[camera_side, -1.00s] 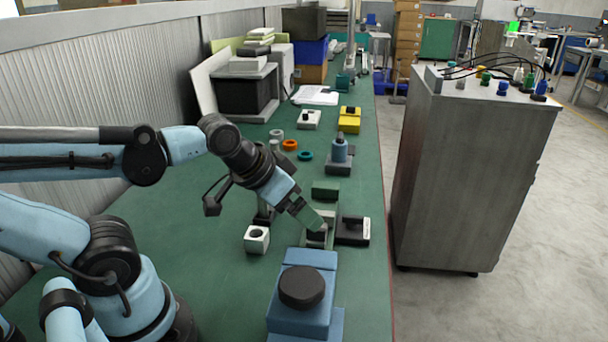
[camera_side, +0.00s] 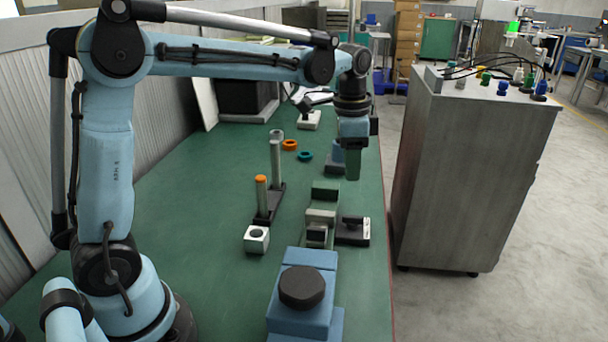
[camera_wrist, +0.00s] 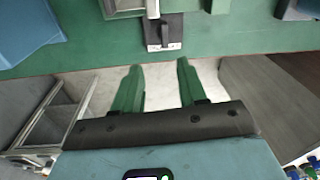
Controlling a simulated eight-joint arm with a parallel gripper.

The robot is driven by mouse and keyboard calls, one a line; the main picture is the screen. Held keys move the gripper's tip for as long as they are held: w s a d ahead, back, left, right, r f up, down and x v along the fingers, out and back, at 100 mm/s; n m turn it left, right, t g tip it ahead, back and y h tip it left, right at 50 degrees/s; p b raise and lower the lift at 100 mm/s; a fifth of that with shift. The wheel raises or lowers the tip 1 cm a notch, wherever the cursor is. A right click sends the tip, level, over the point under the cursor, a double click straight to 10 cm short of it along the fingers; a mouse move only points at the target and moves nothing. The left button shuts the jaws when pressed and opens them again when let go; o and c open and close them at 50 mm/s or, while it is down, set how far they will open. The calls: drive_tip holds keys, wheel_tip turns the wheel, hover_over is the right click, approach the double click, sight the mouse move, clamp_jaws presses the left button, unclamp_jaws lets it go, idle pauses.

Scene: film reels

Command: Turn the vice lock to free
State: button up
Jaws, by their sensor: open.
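What looks like the vice (camera_side: 320,222), grey jaws with a green block behind, stands near the right edge of the green bench. A black plate with a small dark lever (camera_side: 353,228) and a white label sits to its right, probably the vice lock. In the wrist view this plate (camera_wrist: 165,32) lies at the top, beyond the fingertips; its label is too small to read. My gripper (camera_wrist: 160,66) is open and empty, its two green fingers apart. In the side view my gripper (camera_side: 353,165) points down, raised above the bench behind the plate.
A blue block with a round black knob (camera_side: 302,286) stands in front of the vice. A white block with a hole (camera_side: 256,239) and a two-post stand (camera_side: 267,203) are to the left. Orange (camera_side: 289,145) and teal rings lie farther back. A grey cabinet (camera_side: 465,180) stands beyond the bench edge.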

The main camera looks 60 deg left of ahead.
sight(353, 216)
drive_tip(key=shift+m+g, duration=0.5)
drive_tip(key=shift+m, duration=0.2)
drive_tip(key=f, duration=0.4)
drive_tip(key=w+f, duration=0.1)
drive_tip(key=f, duration=0.4)
drive_tip(key=w+f, duration=0.1)
drive_tip(key=f, duration=0.3)
drive_tip(key=shift+w+a+f, duration=0.2)
drive_tip(key=shift+f, duration=0.1)
drive_tip(key=shift+c, duration=0.4)
clamp_jaws()
